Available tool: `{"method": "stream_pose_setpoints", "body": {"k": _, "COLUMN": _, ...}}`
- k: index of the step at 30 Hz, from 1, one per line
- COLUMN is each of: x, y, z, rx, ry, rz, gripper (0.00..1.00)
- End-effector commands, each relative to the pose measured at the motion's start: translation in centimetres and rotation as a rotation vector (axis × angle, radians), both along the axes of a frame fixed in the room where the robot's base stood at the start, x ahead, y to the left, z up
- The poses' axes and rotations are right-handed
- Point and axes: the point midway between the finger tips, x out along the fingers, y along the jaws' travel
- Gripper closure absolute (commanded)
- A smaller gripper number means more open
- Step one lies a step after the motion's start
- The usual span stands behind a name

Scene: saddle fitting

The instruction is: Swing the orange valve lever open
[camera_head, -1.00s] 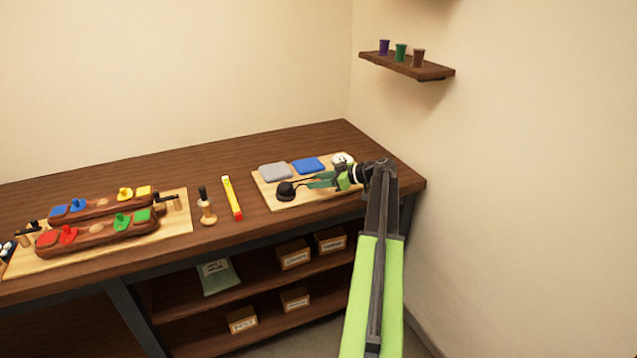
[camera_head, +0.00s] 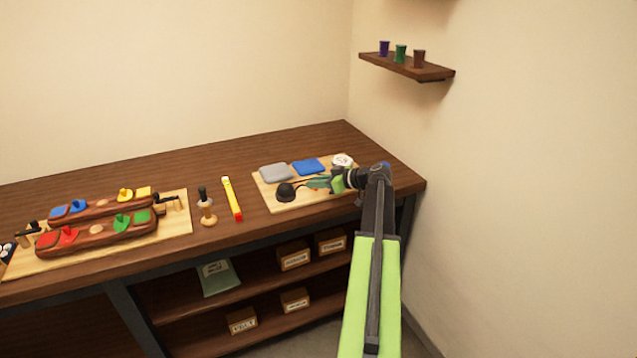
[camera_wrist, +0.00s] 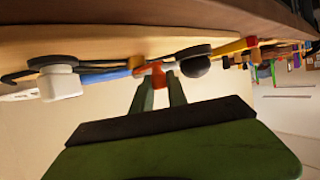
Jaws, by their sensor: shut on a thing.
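The orange lever (camera_wrist: 150,69) shows in the wrist view between and just beyond my fingertips. My gripper (camera_wrist: 158,88) is shut on it there. In the head view my gripper (camera_head: 318,184) is low over the right-hand wooden board (camera_head: 300,203), and only a speck of orange shows by the fingers. A black domed knob (camera_head: 285,192) stands left of the gripper; a dark ball (camera_wrist: 195,66) shows right of the lever in the wrist view. The lever's pivot and exact angle are hidden.
A grey pad (camera_head: 275,172), a blue pad (camera_head: 308,166) and a white round part (camera_head: 343,160) lie behind the gripper. The wall is close on the right.

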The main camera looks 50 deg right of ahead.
Motion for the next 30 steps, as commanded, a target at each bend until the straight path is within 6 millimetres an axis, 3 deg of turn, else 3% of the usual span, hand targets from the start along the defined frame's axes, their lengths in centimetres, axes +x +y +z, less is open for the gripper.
{"method": "stream_pose_setpoints", "body": {"k": 13, "x": 1.2, "y": 2.0, "z": 0.0, "rx": -0.001, "ry": 0.000, "rz": -0.405, "gripper": 1.00}}
{"method": "stream_pose_setpoints", "body": {"k": 30, "x": 3.2, "y": 2.3, "z": 0.1, "rx": -0.003, "ry": -0.003, "rz": -0.812, "gripper": 1.00}}
